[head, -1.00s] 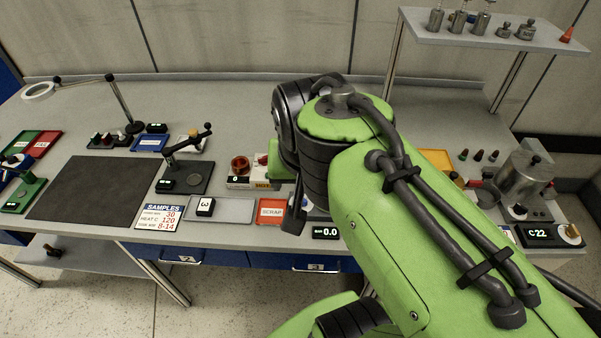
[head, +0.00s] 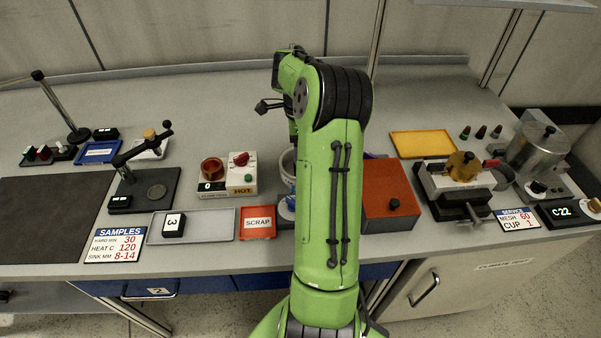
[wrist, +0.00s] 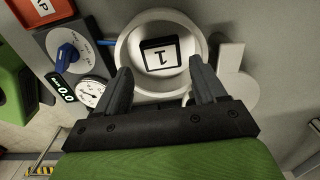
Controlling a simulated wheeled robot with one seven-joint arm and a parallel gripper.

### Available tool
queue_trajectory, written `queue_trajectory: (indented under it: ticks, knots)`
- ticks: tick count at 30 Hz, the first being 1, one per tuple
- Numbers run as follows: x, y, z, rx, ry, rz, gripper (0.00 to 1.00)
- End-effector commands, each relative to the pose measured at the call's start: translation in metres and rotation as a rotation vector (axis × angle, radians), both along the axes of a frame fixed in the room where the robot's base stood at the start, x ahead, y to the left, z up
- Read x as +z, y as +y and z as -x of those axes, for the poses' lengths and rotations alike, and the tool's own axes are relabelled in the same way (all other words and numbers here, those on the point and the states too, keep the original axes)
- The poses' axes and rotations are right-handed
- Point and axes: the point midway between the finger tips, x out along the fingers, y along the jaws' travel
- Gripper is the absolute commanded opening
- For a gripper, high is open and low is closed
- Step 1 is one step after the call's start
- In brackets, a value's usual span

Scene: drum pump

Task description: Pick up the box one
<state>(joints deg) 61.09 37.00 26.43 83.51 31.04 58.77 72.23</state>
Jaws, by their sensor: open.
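Box one is a small black box with a white face marked 1 (wrist: 160,56), seen upside down in the wrist view. It lies inside a round white bowl (wrist: 126,50). My gripper (wrist: 160,75) is open, with its two dark fingers spread over the near part of the bowl, one at each side. The box shows between and just beyond the fingertips, and nothing is held. In the head view a sliver of the bowl (head: 287,164) shows at the left of my arm; the arm hides box one and my gripper's fingers there.
A dial gauge (wrist: 92,92) and a blue knob (wrist: 68,53) stand left of the bowl. A white fitting (wrist: 232,78) is at its right. In the head view, box three (head: 173,225) lies on a grey tray (head: 220,224), and a red-topped box (head: 388,190) stands right of my arm.

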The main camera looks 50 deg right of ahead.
Motion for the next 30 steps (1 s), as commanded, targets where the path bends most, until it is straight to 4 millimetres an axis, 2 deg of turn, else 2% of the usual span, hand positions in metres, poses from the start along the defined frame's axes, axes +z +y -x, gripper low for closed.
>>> queue_trajectory:
  ticks: [1, 5, 12, 20, 27, 30]
  knots:
    - [-0.01, 0.0, 0.001, 0.0, 0.001, -0.003, 0.7]
    - [-0.023, 0.0, 0.0, 0.001, 0.0, -0.001, 0.7]
    - [-0.065, 0.001, -0.002, 0.002, 0.001, -0.002, 0.7]
    - [-0.068, 0.0, -0.002, 0.003, -0.001, 0.002, 0.7]
    - [-0.068, 0.0, -0.002, 0.003, 0.0, 0.001, 0.33]
    - [-0.068, 0.0, -0.003, 0.003, -0.001, 0.002, 0.32]
